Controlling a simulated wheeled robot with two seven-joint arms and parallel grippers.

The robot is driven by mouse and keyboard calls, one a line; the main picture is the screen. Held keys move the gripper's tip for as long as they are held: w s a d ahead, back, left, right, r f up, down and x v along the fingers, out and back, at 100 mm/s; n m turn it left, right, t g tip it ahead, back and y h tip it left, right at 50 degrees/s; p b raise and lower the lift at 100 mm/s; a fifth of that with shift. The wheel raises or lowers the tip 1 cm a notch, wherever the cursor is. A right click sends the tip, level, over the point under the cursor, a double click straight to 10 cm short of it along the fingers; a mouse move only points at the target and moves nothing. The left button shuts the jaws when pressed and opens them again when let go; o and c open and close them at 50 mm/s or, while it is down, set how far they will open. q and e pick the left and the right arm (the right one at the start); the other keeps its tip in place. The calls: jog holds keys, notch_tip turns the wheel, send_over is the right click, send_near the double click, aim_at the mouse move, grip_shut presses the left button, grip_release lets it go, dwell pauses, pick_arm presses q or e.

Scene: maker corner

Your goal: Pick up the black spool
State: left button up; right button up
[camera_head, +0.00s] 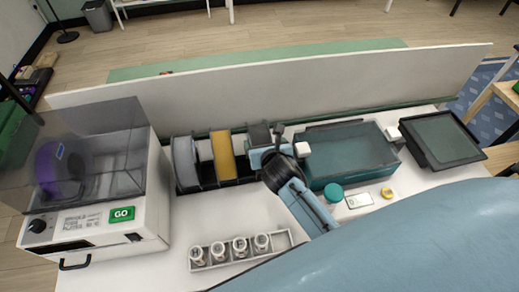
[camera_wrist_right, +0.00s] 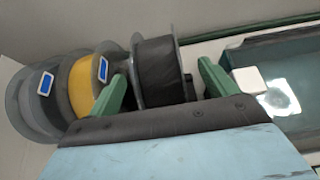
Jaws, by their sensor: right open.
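The black spool (camera_head: 260,134) stands upright at the right end of the spool rack, partly hidden behind my right gripper (camera_head: 266,150) in the head view. In the right wrist view the black spool (camera_wrist_right: 165,72) has a grey flange and lies between the two green fingers of my right gripper (camera_wrist_right: 163,88). The fingers are open, one on each side, with a gap showing on the right. I cannot tell whether the left finger touches the spool. My left gripper is not in view.
A yellow spool (camera_head: 223,156) and a grey spool (camera_head: 185,164) stand left in the rack. A teal tray (camera_head: 346,182) with a white block (camera_head: 302,149) at its corner is close on the right. A white panel (camera_head: 270,90) rises behind. A printer-like machine (camera_head: 100,215) stands left.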

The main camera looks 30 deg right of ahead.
aim_at(261, 137)
jog(key=x, duration=0.4)
jog(key=shift+w+a+r, duration=0.1)
jog(key=shift+a+r, duration=0.1)
jog(key=shift+w+f+b, duration=0.15)
jog(key=shift+w+b, duration=0.1)
jog(key=shift+b, duration=0.05)
jog(key=shift+d, duration=0.1)
grip_shut()
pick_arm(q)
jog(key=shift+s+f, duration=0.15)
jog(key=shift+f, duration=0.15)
pick_arm(e)
jog(key=shift+w+r, duration=0.15)
jog(key=shift+r, duration=0.05)
